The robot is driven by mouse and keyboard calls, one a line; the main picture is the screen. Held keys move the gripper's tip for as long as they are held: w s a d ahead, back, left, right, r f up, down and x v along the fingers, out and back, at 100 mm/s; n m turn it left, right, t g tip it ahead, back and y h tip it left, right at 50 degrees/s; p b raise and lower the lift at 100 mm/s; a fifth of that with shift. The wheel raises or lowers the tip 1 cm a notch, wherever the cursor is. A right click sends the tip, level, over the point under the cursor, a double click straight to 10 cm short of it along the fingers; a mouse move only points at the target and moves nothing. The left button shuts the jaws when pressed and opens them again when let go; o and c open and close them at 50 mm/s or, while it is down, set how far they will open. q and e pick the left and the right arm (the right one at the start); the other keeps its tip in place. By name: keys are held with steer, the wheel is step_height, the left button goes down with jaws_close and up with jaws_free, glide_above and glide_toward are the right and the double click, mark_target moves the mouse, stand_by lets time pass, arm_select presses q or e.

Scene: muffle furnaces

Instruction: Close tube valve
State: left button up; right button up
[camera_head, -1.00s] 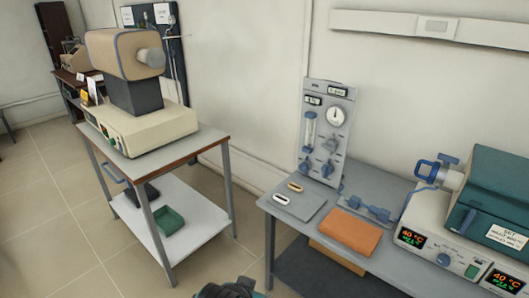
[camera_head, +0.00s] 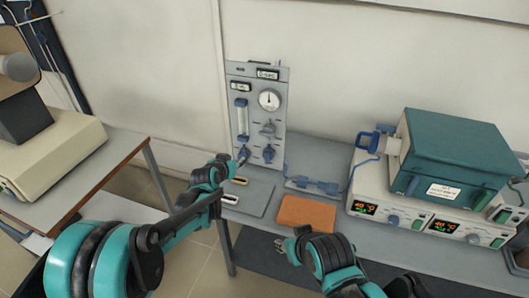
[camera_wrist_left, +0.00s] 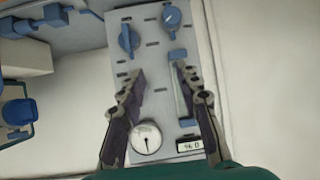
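A grey gas panel (camera_head: 257,85) stands upright at the wall, with a round gauge (camera_head: 269,100), a clear flow tube (camera_head: 241,118) and blue knobs (camera_head: 268,153) low on its face. The pictures do not mark which knob is the tube valve. My left gripper (camera_head: 240,163) is in front of the panel's lower left part. In the left wrist view its two fingers (camera_wrist_left: 161,72) are apart with nothing between them. Two blue knobs, one left (camera_wrist_left: 129,37) and one right (camera_wrist_left: 171,18), lie beyond the fingertips there. My right gripper (camera_head: 288,244) is low in front of the table; its opening is unclear.
An orange block (camera_head: 307,212), a grey mat (camera_head: 252,195) and blue tube fittings (camera_head: 312,185) lie on the table. A teal-topped furnace (camera_head: 455,150) with a blue-handled fitting (camera_head: 368,140) stands at right. A beige device (camera_head: 45,150) is on the left cart.

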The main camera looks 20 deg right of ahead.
arm_select(q)
steer(key=m+h+p, duration=0.1)
steer(key=h+p, duration=0.1)
glide_toward(266, 155)
steer(key=shift+t, duration=0.4)
steer(key=x, duration=0.2)
steer(key=b+x, duration=0.1)
steer(key=x, duration=0.2)
steer(key=f+x, duration=0.1)
steer(key=x, duration=0.1)
steer(key=shift+d, duration=0.25)
steer(key=shift+w+d+f+b, duration=0.2)
steer(key=shift+w+d+b, duration=0.1)
steer(key=shift+w, duration=0.05)
arm_select(e)
steer(key=shift+r, duration=0.5)
arm_select(q)
steer(key=shift+c, duration=0.3)
jaws_close()
